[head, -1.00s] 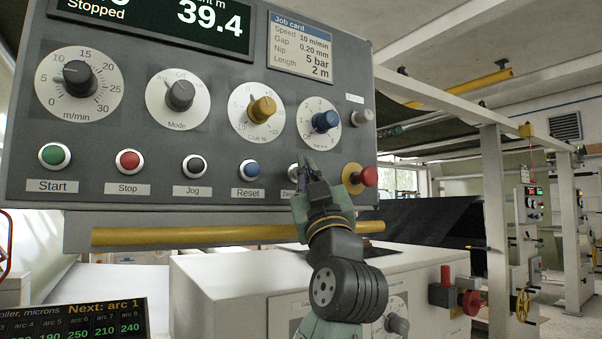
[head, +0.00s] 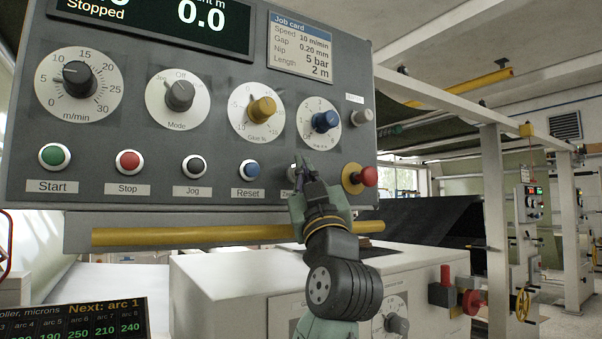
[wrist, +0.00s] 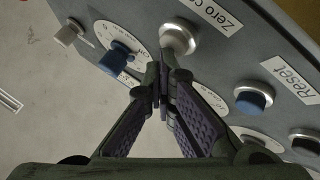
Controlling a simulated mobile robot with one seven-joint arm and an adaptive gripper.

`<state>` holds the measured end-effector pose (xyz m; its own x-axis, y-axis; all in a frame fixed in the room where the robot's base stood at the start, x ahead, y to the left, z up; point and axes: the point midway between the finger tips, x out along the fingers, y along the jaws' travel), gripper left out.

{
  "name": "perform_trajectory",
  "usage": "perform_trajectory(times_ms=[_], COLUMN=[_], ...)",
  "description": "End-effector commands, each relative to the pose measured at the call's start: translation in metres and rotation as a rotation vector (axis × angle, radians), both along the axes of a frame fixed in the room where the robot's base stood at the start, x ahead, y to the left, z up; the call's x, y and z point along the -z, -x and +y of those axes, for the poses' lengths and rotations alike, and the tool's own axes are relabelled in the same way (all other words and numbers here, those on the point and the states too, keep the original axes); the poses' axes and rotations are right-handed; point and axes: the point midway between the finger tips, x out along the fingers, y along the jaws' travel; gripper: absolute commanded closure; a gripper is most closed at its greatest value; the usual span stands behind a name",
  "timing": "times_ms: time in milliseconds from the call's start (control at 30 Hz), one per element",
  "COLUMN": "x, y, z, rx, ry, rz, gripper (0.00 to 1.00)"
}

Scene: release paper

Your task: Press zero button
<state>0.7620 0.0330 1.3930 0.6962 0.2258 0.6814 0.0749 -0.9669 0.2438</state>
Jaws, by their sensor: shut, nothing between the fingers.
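The zero button is a pale round button (wrist: 178,38) beside a label reading "Zero c..." (wrist: 212,14) in the wrist view. In the head view it is mostly hidden behind my gripper (head: 304,168). My gripper is shut and empty, its fingertips in front of the panel (head: 130,120) at that button. In the wrist view the fingertips (wrist: 162,85) appear just below the button; I cannot tell whether they touch it. The display (head: 170,20) reads "Stopped" and 0.0.
The blue Reset button (head: 248,172) is left of my gripper, and a red mushroom button (head: 368,177) on a yellow base is right. The blue dial (head: 325,121) is just above. A yellow bar (head: 190,235) runs below the panel.

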Motion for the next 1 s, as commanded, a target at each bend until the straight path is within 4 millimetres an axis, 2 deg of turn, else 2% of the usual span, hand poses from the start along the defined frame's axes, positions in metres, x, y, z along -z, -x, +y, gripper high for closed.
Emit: perform_trajectory(times_ms=[400, 733, 1000], x=[0.002, 0.001, 0.002], y=[0.013, 0.016, 0.037], z=[-0.01, -0.012, -0.027], rx=[0.0, 0.001, 0.002], ry=[0.0, 0.001, 0.001], rz=[0.001, 0.0, -0.002], gripper=[1.0, 1.0, 1.0])
